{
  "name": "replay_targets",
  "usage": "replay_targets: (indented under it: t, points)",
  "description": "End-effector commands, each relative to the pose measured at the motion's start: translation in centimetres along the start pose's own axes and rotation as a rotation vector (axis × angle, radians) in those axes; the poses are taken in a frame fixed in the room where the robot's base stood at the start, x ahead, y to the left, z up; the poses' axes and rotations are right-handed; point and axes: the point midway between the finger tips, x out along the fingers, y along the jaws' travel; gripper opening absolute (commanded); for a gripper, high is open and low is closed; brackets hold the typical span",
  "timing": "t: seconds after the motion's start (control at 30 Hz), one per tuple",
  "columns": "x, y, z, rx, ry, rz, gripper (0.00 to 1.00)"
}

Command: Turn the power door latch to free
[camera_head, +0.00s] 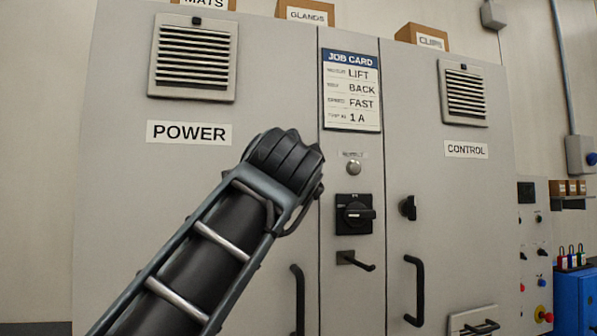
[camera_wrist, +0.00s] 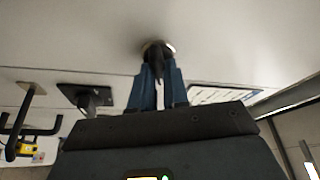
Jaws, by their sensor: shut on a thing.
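The power door latch (camera_wrist: 157,50) is a black knob on a round metal base in the wrist view. My gripper (camera_wrist: 158,92) has its two blue fingers on either side of it, shut on it. The fingers cover much of the knob, so I cannot tell which way it is turned. In the head view my arm hides this latch and my fingers. The POWER door (camera_head: 120,185) stands closed, with its label (camera_head: 189,132) left of my arm.
The CONTROL door (camera_head: 460,210) has its own black latch (camera_head: 408,208) and a bar handle (camera_head: 414,290). Between the doors are a job card (camera_head: 352,90), a black rotary switch (camera_head: 354,214) and a protruding black peg (camera_head: 356,261). The POWER door handle (camera_head: 297,300) is below my arm.

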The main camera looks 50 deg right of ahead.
Motion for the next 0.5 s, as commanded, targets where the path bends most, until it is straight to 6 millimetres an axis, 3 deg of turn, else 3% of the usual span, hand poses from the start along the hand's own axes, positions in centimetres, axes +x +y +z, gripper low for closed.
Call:
replay_targets:
  t: [0.5]
  points:
    - [0.05, -0.10, -0.03, 0.324, 0.000, 0.137, 0.00]
